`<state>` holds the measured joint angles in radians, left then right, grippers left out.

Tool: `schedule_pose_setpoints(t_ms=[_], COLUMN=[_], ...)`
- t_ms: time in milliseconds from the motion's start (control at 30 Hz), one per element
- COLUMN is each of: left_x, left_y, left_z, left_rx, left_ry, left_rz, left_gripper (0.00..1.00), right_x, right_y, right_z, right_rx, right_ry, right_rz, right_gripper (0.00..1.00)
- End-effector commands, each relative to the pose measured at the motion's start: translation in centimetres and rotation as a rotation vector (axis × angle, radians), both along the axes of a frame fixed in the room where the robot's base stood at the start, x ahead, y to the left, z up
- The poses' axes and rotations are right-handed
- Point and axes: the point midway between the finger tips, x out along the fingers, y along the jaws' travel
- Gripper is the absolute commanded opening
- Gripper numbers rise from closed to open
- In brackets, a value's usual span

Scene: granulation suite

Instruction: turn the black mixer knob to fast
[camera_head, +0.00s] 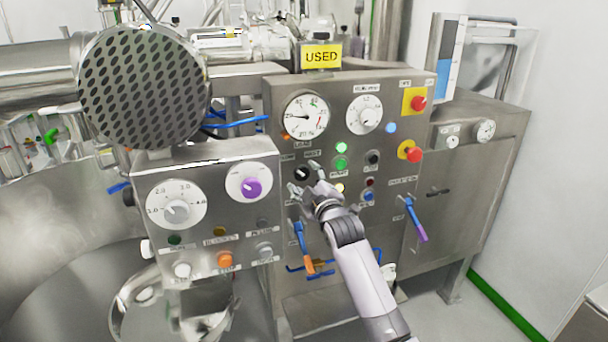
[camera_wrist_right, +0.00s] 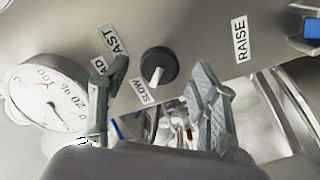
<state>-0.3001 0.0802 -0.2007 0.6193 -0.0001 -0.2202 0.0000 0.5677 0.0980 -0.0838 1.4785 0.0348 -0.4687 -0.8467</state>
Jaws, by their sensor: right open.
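The black mixer knob (camera_wrist_right: 162,62) sits on the steel panel, with a white pointer mark directed toward the SLOW label (camera_wrist_right: 145,92). The FAST label (camera_wrist_right: 118,40) is on the other side, its first letter hidden by a finger. In the head view the black knob (camera_head: 302,173) is small, below the left gauge. My right gripper (camera_head: 304,178) is open in front of the panel, its fingers on either side of the knob. In the right wrist view the gripper (camera_wrist_right: 162,80) shows a gap between each finger and the knob; contact is not visible. My left gripper is out of view.
A round gauge (camera_head: 306,116) is above the knob, and lit green buttons (camera_head: 341,148) are to its right. A blue lever with an orange end (camera_head: 302,247) hangs below. A front control box (camera_head: 208,205) with a purple knob (camera_head: 252,187) stands at left.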

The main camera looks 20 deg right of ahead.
Motion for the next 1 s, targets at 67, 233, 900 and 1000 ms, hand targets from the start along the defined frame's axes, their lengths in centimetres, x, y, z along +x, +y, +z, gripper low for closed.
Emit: schedule_pose_setpoints(t_ms=[67,233,900,1000], left_x=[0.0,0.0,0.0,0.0], left_y=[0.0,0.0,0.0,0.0], left_z=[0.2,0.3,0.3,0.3], left_rx=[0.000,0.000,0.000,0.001], left_ry=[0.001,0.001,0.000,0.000], left_rz=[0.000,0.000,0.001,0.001], left_gripper=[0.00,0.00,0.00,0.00], right_x=[0.7,1.5,1.6,1.6], right_y=[0.0,0.1,0.1,0.1], right_z=[0.1,0.1,0.0,0.0], right_rx=[0.000,0.000,0.000,0.000], right_ry=[0.000,-0.001,0.000,0.000], right_rz=[0.000,0.000,0.000,0.000], right_gripper=[0.56,0.56,0.32,0.26])
